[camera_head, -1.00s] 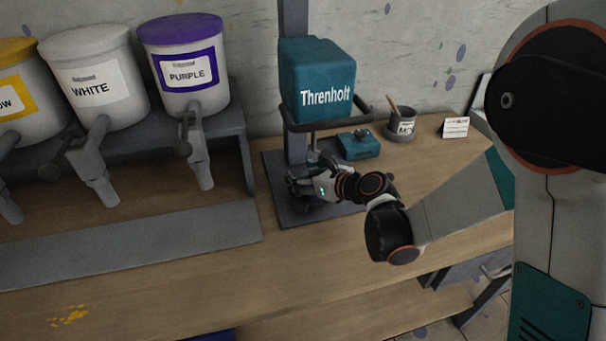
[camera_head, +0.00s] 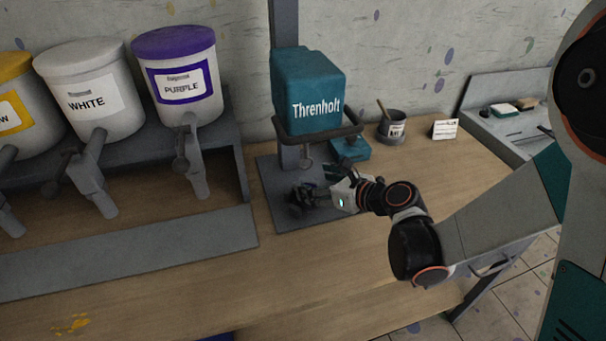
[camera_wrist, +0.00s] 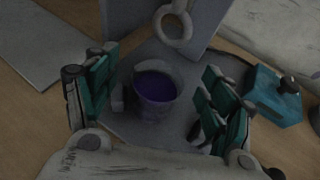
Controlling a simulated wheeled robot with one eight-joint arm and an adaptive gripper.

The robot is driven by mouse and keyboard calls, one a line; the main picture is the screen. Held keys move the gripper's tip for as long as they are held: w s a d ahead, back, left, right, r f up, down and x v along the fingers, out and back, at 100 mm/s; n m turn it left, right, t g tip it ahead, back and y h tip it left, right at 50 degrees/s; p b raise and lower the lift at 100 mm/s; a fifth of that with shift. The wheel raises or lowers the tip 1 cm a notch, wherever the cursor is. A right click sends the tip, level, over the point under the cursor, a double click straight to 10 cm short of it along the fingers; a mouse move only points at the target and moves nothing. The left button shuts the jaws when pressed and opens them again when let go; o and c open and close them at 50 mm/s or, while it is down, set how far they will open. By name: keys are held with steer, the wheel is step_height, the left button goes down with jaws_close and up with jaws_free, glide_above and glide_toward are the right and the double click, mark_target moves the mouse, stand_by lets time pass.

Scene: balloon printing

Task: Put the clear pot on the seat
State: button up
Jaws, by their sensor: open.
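The clear pot (camera_wrist: 154,92) has purple paint in it and stands upright at the grey base plate (camera_wrist: 205,128) of the teal Threnholt machine (camera_head: 308,92). My gripper (camera_wrist: 158,103) is open, with teal-padded fingers apart on the left and right of the pot. A gap shows between the pot and the right fingers; the left fingers are close to it. In the head view my gripper (camera_head: 318,186) is low over the plate and hides the pot. I cannot make out a separate seat under the pot. A metal ring (camera_wrist: 173,27) hangs above and behind the pot.
A teal box with a knob (camera_head: 350,149) sits right of the plate, then a dark cup with a stick (camera_head: 391,131) and a white card (camera_head: 444,130). Purple (camera_head: 181,85), white (camera_head: 92,95) and yellow paint dispensers stand left.

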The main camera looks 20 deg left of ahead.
steer(key=v, duration=0.4)
steer(key=shift+p, duration=0.35)
